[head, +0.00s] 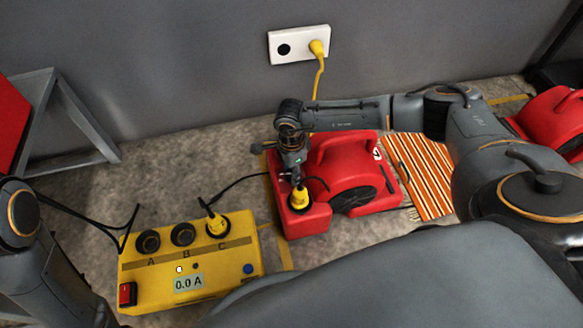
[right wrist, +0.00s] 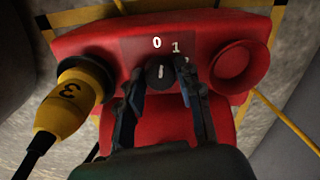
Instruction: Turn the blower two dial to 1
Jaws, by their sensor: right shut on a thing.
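The red blower (head: 340,165) sits on the floor by the wall; a round white label on it is too small to read surely. Its black dial (right wrist: 160,73) is on the panel in the right wrist view, with a white pointer line facing roughly up, near the 0. The 1 is to the right of the 0, and another mark is partly hidden by a finger. My right gripper (right wrist: 163,75) is shut on the dial, one finger on each side. In the head view this gripper (head: 296,172) reaches down over the blower's left end, hiding the dial. My left gripper is out of view.
A yellow power box (head: 220,262) reads 0.0 A. A striped rug (head: 425,170) and another red blower (head: 555,120) are on the right. A wall outlet (head: 298,46) is behind.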

